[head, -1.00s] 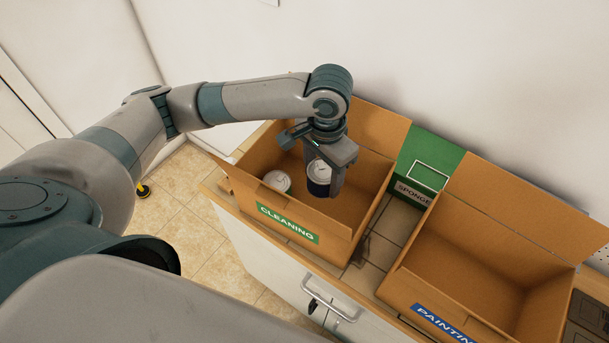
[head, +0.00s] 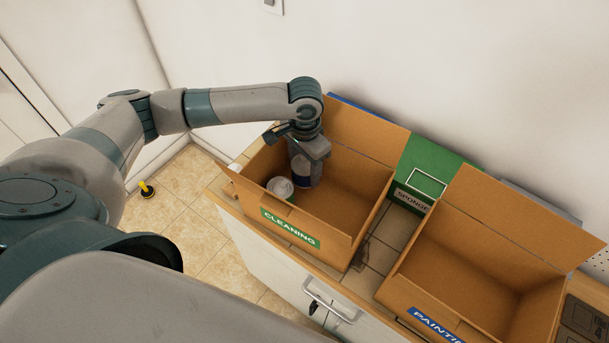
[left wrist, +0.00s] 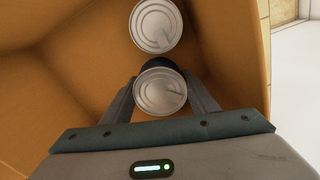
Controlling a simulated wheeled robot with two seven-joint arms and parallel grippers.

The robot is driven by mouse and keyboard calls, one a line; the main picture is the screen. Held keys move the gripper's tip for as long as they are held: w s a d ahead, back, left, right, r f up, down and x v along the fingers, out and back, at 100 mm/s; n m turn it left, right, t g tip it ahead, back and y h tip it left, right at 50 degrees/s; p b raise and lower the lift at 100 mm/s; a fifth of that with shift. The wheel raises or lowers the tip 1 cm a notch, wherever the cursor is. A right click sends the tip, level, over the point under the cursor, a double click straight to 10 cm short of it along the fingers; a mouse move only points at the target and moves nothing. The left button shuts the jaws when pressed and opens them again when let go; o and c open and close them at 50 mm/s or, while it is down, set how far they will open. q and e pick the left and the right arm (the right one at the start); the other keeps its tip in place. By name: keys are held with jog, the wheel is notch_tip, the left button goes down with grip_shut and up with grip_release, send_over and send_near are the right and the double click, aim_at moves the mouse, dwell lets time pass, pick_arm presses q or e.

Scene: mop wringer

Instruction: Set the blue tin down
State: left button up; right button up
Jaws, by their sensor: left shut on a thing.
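My left gripper (head: 304,176) is inside the cardboard box labelled CLEANING (head: 330,232), towards its left part. It is shut on the blue tin (head: 300,170), a can with a pale lid and a dark blue side, held upright. In the left wrist view the held tin's lid (left wrist: 160,91) sits between the two fingers. A second tin with a pale lid (head: 280,187) stands in the box beside it, and it also shows in the left wrist view (left wrist: 156,26). I cannot tell whether the held tin touches the box floor. My right gripper is not in view.
A second open box labelled PAINTING (head: 480,260) stands to the right and looks empty. A green box labelled SPONGE (head: 430,165) is behind, between the two. The right part of the CLEANING box is free. The box walls and flaps stand around my gripper.

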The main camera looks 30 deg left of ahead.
pick_arm(q)
notch_tip(320, 180, down, 3)
jog(key=shift+r+p, duration=0.2)
jog(key=shift+p, duration=0.6)
jog(key=shift+f, duration=0.6)
jog(key=shift+f, duration=0.1)
jog(key=o, duration=1.2)
